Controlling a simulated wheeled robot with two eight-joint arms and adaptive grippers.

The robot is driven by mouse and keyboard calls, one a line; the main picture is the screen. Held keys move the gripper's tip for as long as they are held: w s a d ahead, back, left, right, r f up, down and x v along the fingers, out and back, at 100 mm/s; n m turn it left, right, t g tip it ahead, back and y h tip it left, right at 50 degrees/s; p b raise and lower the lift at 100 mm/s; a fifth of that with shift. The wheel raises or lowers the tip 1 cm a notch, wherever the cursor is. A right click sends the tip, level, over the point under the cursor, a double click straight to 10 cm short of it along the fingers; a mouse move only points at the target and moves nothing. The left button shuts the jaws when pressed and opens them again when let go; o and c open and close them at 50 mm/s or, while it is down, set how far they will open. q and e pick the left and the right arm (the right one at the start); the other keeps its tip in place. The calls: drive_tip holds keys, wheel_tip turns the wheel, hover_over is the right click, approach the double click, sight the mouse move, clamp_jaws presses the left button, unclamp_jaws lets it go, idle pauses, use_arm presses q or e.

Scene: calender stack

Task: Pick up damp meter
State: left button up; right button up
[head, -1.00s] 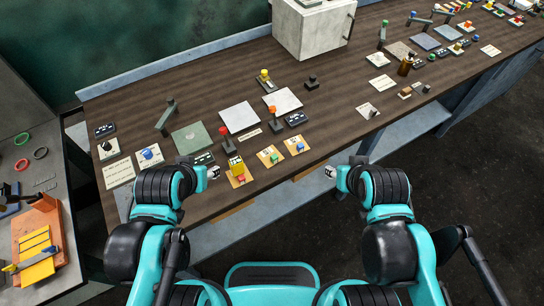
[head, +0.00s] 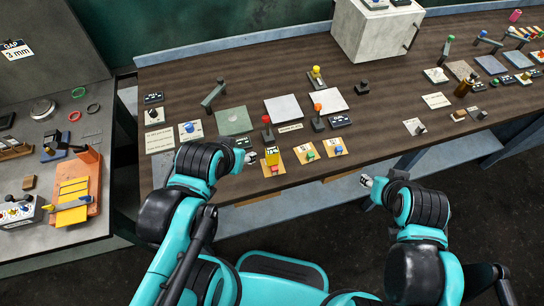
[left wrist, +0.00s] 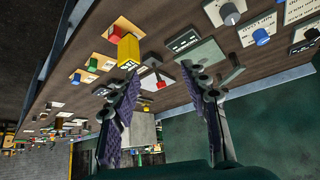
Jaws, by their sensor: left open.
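A small upright yellow device (head: 272,157), likely the damp meter, stands on a tan card near the front edge of the long bench. In the left wrist view the yellow device (left wrist: 128,50) has a small display-like patch and appears beyond one finger. My left gripper (head: 250,157) is just left of it in the head view, apart from it. The left wrist view shows my left gripper (left wrist: 158,95) open and empty. My right gripper (head: 368,181) is off the bench's front edge, too small to tell if open.
Red (head: 266,131) and orange (head: 318,117) knobbed levers stand behind the yellow device. Cards with green (head: 309,154) and blue buttons (head: 334,148) lie to its right. A grey side table (head: 50,240) holds an orange fixture (head: 80,185).

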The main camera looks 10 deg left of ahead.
use_arm(q)
drive_tip(key=shift+o, duration=0.5)
drive_tip(key=n+g+p, duration=0.7)
drive_tip(key=n+p, duration=0.1)
drive_tip(key=n, duration=1.4)
hover_over(272, 150)
drive_tip(key=shift+s+d+f, duration=0.15)
drive_tip(key=shift+d+f, duration=0.05)
drive_tip(key=shift+f, duration=0.8)
drive_tip(key=shift+d+f+n, duration=0.15)
drive_tip(key=shift+f+n, duration=0.1)
drive_tip(key=shift+n, duration=0.35)
drive_tip(key=shift+f, duration=0.35)
drive_tip(key=f, duration=0.2)
drive_tip(key=f+b, duration=0.1)
drive_tip(key=f, duration=0.2)
drive_tip(key=f+b, duration=0.1)
drive_tip(key=f, duration=0.1)
drive_tip(key=shift+a+f, duration=0.2)
drive_tip(key=shift+a, duration=0.1)
